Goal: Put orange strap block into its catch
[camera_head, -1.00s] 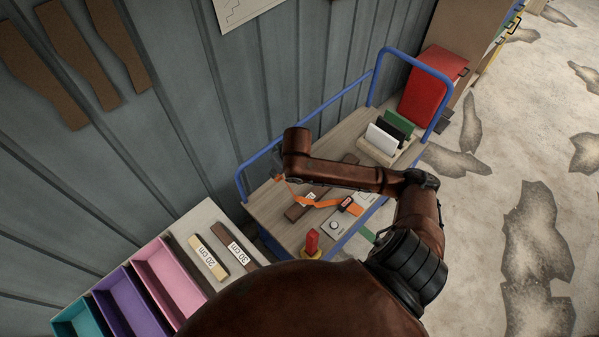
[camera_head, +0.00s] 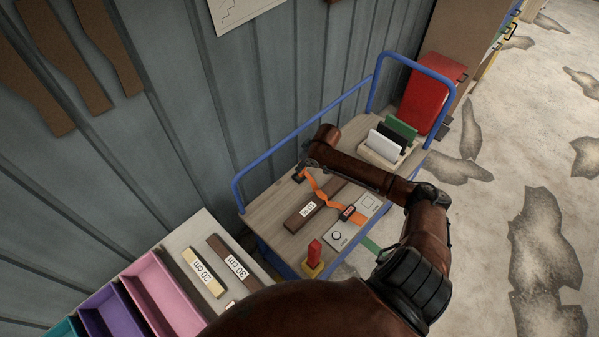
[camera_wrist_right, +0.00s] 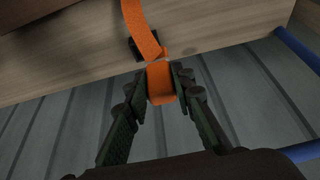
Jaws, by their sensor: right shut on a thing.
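The orange strap block (camera_wrist_right: 161,84) is between the fingertips of my right gripper (camera_wrist_right: 160,90) in the right wrist view. An orange strap (camera_wrist_right: 139,22) runs from it back over the wooden deck. A small dark piece (camera_wrist_right: 134,48), possibly the catch, sits at the deck edge beside the strap, close to the block. In the head view, my right gripper (camera_head: 306,170) is at the trolley's wall-side edge, largely hidden by its wrist. The strap (camera_head: 319,190) crosses a brown bar (camera_head: 301,217) to a dark buckle (camera_head: 347,212). My left gripper is not in view.
The trolley has blue rails (camera_head: 300,138) along the wall side. A rack (camera_head: 377,151) with several coloured panels stands on its far end. A red button post (camera_head: 313,252) is at the near corner. Coloured bins (camera_head: 160,290) stand at lower left.

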